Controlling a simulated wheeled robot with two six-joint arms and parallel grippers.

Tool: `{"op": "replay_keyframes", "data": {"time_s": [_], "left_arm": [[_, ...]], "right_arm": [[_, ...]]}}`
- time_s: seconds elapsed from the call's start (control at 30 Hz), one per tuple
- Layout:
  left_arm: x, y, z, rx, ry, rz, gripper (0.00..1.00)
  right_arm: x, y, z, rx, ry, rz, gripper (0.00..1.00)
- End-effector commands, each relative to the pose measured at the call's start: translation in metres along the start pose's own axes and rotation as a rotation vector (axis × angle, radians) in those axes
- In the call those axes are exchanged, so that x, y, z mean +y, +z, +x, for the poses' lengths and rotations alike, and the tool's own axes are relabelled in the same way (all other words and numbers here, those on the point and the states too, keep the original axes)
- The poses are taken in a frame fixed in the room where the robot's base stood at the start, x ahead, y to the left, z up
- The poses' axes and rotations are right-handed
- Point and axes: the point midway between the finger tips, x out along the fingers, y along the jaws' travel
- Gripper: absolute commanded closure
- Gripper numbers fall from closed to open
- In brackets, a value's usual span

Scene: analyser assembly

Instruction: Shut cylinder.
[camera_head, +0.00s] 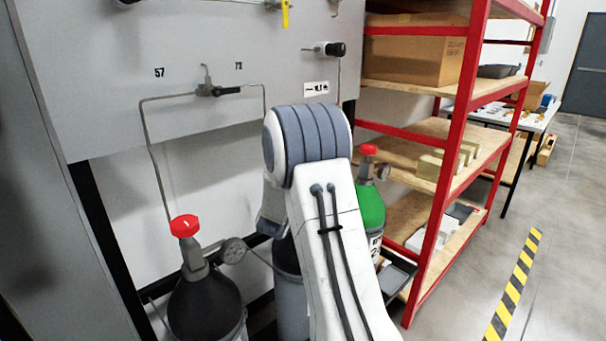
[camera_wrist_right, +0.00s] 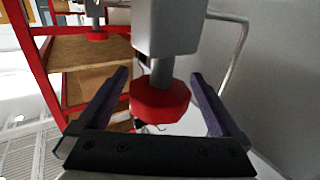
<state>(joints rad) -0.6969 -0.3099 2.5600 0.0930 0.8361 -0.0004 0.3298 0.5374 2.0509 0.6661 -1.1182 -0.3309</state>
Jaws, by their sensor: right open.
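In the head view a dark cylinder (camera_head: 205,305) with a red valve knob (camera_head: 184,226) stands at the lower left. A grey cylinder (camera_head: 290,297) stands behind my right arm, which hides its top. A green cylinder (camera_head: 370,208) with a red knob (camera_head: 368,150) stands right of the arm. In the right wrist view my open right gripper (camera_wrist_right: 160,76) has its fingers on either side of a red knob (camera_wrist_right: 160,101) on a grey valve stem, with visible gaps. My right gripper is hidden in the head view. My left gripper is not in view.
A grey panel (camera_head: 110,105) with thin pipes and a small valve (camera_head: 207,90) rises behind the cylinders. A red-framed shelf (camera_head: 452,150) with boxes stands at the right. Another red knob (camera_wrist_right: 97,36) shows in the wrist view. The floor at the right is open, with a striped line (camera_head: 513,285).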

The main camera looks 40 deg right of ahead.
Motion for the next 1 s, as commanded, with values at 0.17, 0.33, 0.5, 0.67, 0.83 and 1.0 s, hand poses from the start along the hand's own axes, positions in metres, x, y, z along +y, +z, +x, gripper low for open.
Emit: {"op": "replay_keyframes", "data": {"time_s": [0.17,0.33,0.5,0.67,0.83,1.0], "left_arm": [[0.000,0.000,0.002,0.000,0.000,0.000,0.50],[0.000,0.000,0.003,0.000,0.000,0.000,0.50],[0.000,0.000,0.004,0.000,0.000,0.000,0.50],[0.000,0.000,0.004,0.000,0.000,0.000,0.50],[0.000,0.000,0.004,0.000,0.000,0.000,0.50],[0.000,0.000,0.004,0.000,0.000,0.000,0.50]], "right_arm": [[-0.001,0.000,-0.034,0.001,-0.004,0.000,0.00],[-0.001,0.000,-0.067,0.000,-0.004,0.000,0.00],[-0.002,0.000,-0.089,0.001,-0.003,0.000,0.00],[-0.001,0.000,-0.096,0.001,-0.001,0.000,0.00],[-0.001,0.000,-0.096,0.001,-0.001,0.000,0.00],[-0.001,0.000,-0.095,0.001,-0.001,0.000,0.00]]}}
